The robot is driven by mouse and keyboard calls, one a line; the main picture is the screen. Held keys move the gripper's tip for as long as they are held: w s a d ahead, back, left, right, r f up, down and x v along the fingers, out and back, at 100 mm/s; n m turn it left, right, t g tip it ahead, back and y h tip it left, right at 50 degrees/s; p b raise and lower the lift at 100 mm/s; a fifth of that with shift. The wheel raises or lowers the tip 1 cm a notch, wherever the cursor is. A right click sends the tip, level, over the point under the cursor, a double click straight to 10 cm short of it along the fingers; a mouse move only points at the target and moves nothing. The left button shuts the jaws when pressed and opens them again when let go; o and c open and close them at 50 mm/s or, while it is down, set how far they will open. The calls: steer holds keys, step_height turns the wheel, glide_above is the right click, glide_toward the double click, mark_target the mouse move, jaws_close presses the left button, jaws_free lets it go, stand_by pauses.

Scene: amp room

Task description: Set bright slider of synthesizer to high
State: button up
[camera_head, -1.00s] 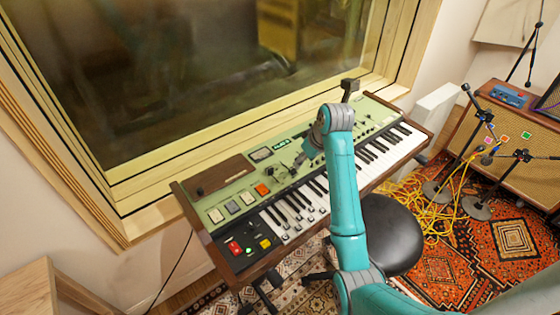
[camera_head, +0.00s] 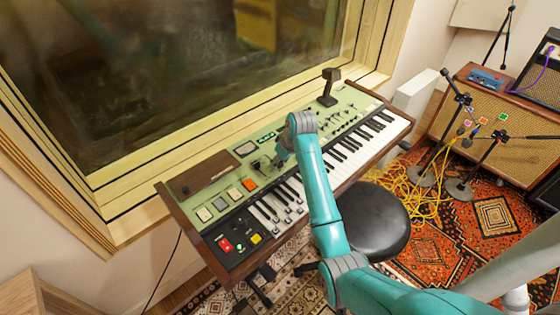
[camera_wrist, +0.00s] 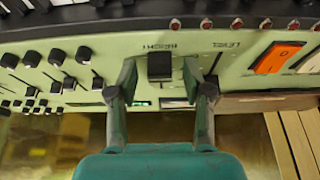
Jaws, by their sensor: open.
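The green synthesizer (camera_head: 218,185) stands below the window. In the wrist view its panel is upside down, and the black cap of the bright slider (camera_wrist: 160,66) sits at the upside-down BRIGHT label. My gripper (camera_wrist: 160,76) is open, with one fingertip on each side of this cap and a gap on both sides. The level slider (camera_wrist: 215,62) lies just right of the right finger. In the head view my gripper (camera_head: 279,160) is over the middle of the panel, and my wrist hides the bright slider.
Several black knobs (camera_wrist: 84,54) and small sliders are left of my gripper in the wrist view. An orange button (camera_wrist: 277,57) is to the right. A black stool (camera_head: 372,220) stands before the keyboard. Yellow cables (camera_head: 420,195) and microphone stands are on the right.

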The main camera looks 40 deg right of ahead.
mark_target(263, 153)
steer(key=shift+f, duration=0.15)
jaws_close()
steer(key=shift+w, duration=0.1)
steer(key=w, duration=0.7)
steer(key=shift+w+a, duration=0.15)
steer(key=shift+w, duration=0.2)
jaws_free()
steer(key=shift+w, duration=0.1)
steer(key=v, duration=1.2)
